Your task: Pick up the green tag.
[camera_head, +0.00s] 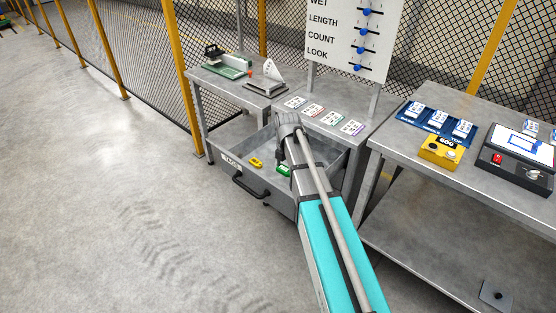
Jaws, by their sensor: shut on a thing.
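The green tag (284,170) shows just left of my arm, over the open grey drawer (228,172). Its right part is hidden behind the arm. My gripper (288,162) is at the tag, shut on it; its fingers are mostly hidden by my wrist and forearm. I cannot tell whether the tag is clear of the drawer floor. A yellow tag (255,162) lies in the drawer to the left of the green one.
The drawer has a black front handle (250,188). Above it, a grey bench (262,98) holds several cards and small fixtures. A sign board (350,35) stands behind. The right table (410,150) carries blue trays, a yellow box (440,152) and a dark console (518,160). The left floor is clear.

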